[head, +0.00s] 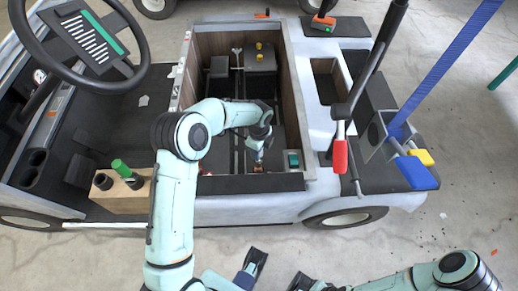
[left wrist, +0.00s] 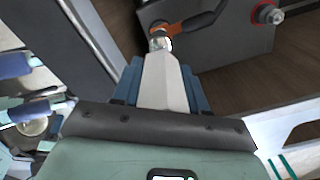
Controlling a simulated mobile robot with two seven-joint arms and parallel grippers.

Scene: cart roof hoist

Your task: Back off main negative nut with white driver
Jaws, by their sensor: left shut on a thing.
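My left gripper (head: 258,152) reaches down into the cart's open bay. It is shut on the white driver (left wrist: 165,82), whose pale body stands between the blue fingers in the left wrist view. The driver's metal socket end (left wrist: 160,43) meets a copper-coloured lug (left wrist: 157,28) with a black cable on a dark grey box. The nut itself is hidden there; I cannot tell how far the socket covers it. My right arm (head: 450,274) lies low along the bottom edge of the head view; its gripper's state is unclear.
A terminal with a red collar (left wrist: 266,14) stands on the same box. Bay walls (head: 292,85) close in around my left arm. A red-handled lever (head: 340,155) and a blue strap (head: 440,75) are at right. A wooden block (head: 120,198) holds a green-topped tool at left.

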